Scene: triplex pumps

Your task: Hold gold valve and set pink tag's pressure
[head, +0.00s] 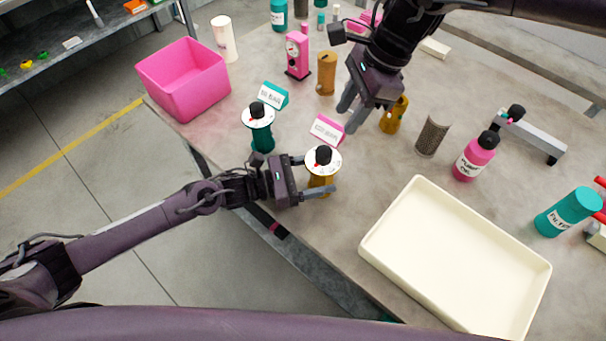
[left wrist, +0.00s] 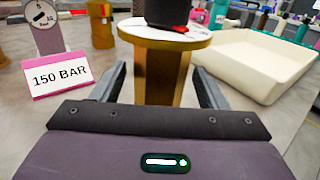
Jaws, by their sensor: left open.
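The gold valve (head: 321,184) stands upright near the table's front edge, with a white dial disc and a black knob (head: 323,155) on top. It also shows in the left wrist view (left wrist: 161,75), with a red pointer at the knob's foot. My left gripper (head: 318,190) is open, its fingers on either side of the gold body below the dial; contact cannot be told. The pink tag (head: 327,130) stands just behind the valve; in the left wrist view it reads "150 BAR" (left wrist: 60,76). My right gripper (head: 351,108) is above the table behind the tag; its finger gap is unclear.
A teal valve (head: 262,138) with its teal tag (head: 273,95) stands left of the gold one. A cream tray (head: 373,243) lies at right front. A pink bottle (head: 474,157), a dark mesh cylinder (head: 432,136) and gold cylinders (head: 326,74) stand behind. A pink bin (head: 185,80) is at left.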

